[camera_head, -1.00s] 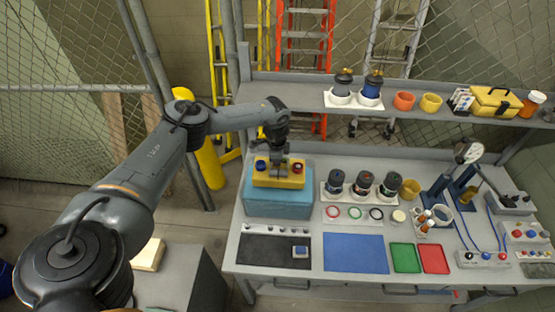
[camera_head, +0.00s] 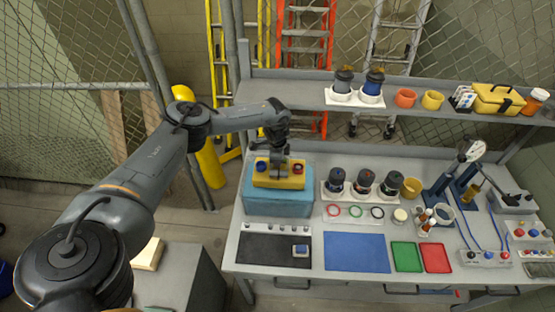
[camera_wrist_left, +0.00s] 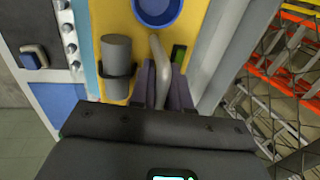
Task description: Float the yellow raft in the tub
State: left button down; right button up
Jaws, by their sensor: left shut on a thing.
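The yellow raft (camera_head: 264,182) is a flat block at the top of the pale blue tub (camera_head: 278,204), at the left end of the bench. It carries a blue and a red round piece. Whether it floats or is held just above the water, I cannot tell. My left gripper (camera_head: 279,170) comes down over the raft's middle. In the left wrist view its fingers (camera_wrist_left: 164,85) are shut on a pale grey upright handle on the raft (camera_wrist_left: 120,25). A grey cylinder and a blue cup stand beside that handle. My right gripper is out of view.
A white rack (camera_head: 360,196) with several dark canisters stands just right of the tub. A black mat (camera_head: 270,250) and a blue mat (camera_head: 356,252) lie in front. A shelf (camera_head: 300,95) runs behind and above. Wire fence closes off the back.

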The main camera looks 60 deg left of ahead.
pick_arm(q)
jog(key=shift+f+b, duration=1.35)
jog(key=shift+f, duration=0.85)
jog(key=c, duration=1)
grip_release()
